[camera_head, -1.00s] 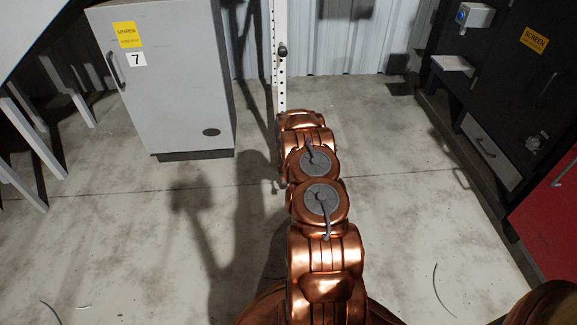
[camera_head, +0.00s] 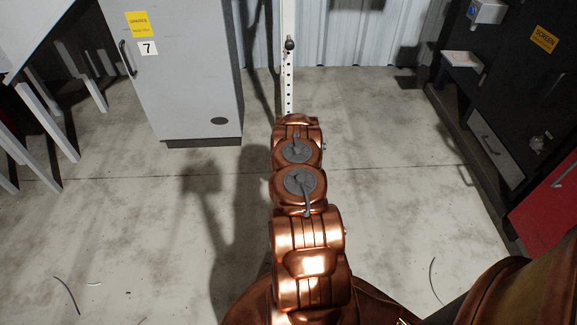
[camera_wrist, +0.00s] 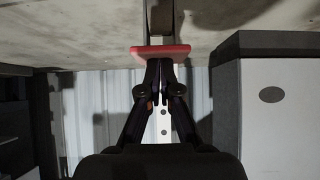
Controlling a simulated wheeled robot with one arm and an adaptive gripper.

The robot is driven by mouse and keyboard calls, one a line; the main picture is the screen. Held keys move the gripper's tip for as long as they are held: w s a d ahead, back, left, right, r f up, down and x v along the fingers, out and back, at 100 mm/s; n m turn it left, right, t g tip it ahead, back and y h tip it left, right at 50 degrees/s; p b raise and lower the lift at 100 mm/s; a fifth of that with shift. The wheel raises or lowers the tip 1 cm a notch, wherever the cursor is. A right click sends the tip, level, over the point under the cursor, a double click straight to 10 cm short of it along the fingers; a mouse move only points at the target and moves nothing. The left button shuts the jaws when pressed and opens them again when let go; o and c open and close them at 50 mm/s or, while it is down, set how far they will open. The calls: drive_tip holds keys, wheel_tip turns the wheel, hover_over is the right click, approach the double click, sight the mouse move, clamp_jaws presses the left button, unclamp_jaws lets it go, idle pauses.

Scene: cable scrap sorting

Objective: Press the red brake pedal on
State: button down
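The red pedal (camera_wrist: 160,52) shows in the wrist view as a flat red plate in front of the perforated white post. This view appears upside down, with the floor at the top. My gripper (camera_wrist: 161,63) has its two dark fingers drawn together, with tips at the pedal's lower picture edge. I cannot tell whether they touch it. Nothing shows between the fingers. In the head view, my copper arm reaches toward the foot of the white post (camera_head: 288,70) and hides the pedal and gripper.
A grey cabinet (camera_head: 185,80) marked 7 stands left of the post. A dark cabinet (camera_head: 510,85) with a SCREEN label and a red drawer front (camera_head: 545,210) stand at the right. Thin cable scraps (camera_head: 67,293) lie on the floor. Floor on both sides of my arm is mostly clear.

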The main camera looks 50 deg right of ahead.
drive_tip(key=shift+s+f, duration=0.1)
drive_tip(key=shift+s, duration=0.05)
drive_tip(key=shift+r, duration=0.4)
wheel_tip(320, 180, up, 4)
drive_tip(key=shift+a+f+p, duration=0.1)
drive_tip(key=shift+a+p, duration=0.05)
drive_tip(key=shift+p, duration=0.9)
drive_tip(key=p+v, duration=0.1)
drive_tip(key=v, duration=0.8)
drive_tip(key=shift+r+p, duration=0.3)
drive_tip(key=shift+r, duration=0.05)
